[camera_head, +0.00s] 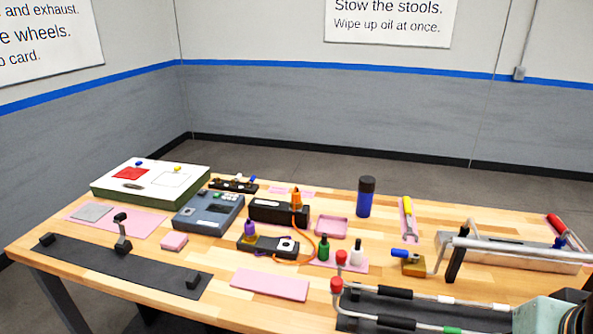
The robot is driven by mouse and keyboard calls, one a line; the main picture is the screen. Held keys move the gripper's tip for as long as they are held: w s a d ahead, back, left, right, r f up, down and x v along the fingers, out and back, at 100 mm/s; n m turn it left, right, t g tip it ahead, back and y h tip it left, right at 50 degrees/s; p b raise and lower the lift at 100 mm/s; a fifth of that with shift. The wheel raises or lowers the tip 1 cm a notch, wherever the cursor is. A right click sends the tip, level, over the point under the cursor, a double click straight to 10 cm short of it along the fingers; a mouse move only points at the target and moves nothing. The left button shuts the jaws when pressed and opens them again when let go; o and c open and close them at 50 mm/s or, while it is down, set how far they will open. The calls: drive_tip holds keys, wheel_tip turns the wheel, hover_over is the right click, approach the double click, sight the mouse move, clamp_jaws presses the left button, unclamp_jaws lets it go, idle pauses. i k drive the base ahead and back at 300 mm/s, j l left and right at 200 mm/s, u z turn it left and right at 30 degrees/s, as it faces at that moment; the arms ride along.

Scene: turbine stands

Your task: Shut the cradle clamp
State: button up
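I cannot tell for certain which fitting is the cradle clamp. At the left front of the bench, a long black base strip (110,268) has a black block at each end. A grey upright post with a black top (122,232) stands on it, raised from the strip. At the right front, a black plate (375,308) lies under two pale rods with black sleeves (395,293). My gripper is not in view.
The wooden bench (225,300) holds a white-topped green case (150,182), a grey meter (208,211), small bottles (324,248), a blue can (366,198) and a metal tray (500,250). A grey-green body (545,312) fills the lower right corner. Pink mats lie between.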

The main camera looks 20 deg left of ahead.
sight(121, 216)
drive_tip(key=j+u, duration=0.1)
drive_tip(key=u, duration=0.9)
drive_tip(key=i+j+u, duration=0.15)
drive_tip(key=j, duration=0.2)
drive_tip(key=j+u, duration=0.15)
drive_tip(key=j, duration=0.25)
drive_tip(key=i+j+u, duration=0.2)
drive_tip(key=j+u, duration=0.2)
drive_tip(key=i+j+u, duration=0.7)
drive_tip(key=j+u, duration=0.15)
drive_tip(key=i+j+u, duration=0.3)
drive_tip(key=u, duration=0.15)
drive_tip(key=i+u, duration=0.5)
drive_tip(key=i, duration=1.15)
drive_tip(key=i+z, duration=0.25)
drive_tip(key=i, duration=0.25)
drive_tip(key=i+j+z, duration=0.25)
drive_tip(key=i, duration=0.3)
drive_tip(key=i+l+z, duration=0.1)
drive_tip(key=i+z, duration=0.7)
drive_tip(key=z, duration=0.15)
